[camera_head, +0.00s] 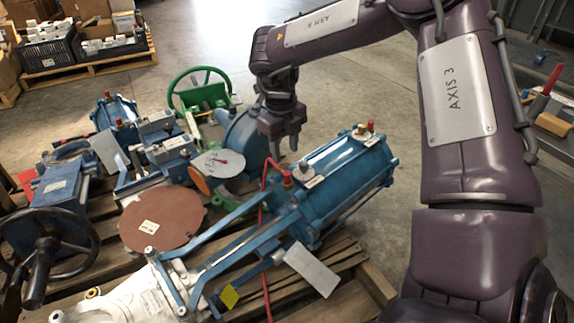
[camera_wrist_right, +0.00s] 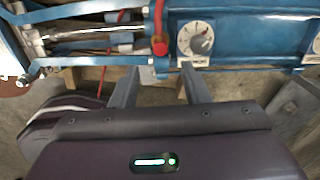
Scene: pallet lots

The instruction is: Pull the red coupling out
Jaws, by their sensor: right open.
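The red coupling (camera_head: 287,178) sits on top of the blue cylinder (camera_head: 340,180), at its near left end, with a red hose (camera_head: 262,200) beside it. In the right wrist view the red coupling (camera_wrist_right: 159,47) shows just beyond the fingertips, roughly centred between them. My right gripper (camera_head: 284,149) is open and empty, pointing down, above and behind the coupling and apart from it. Its two fingers (camera_wrist_right: 160,76) also show in the right wrist view. My left gripper is not in view.
A green handwheel (camera_head: 200,90), a black handwheel (camera_head: 45,250) and other valves crowd the wooden pallet (camera_head: 345,255). Open floor lies behind.

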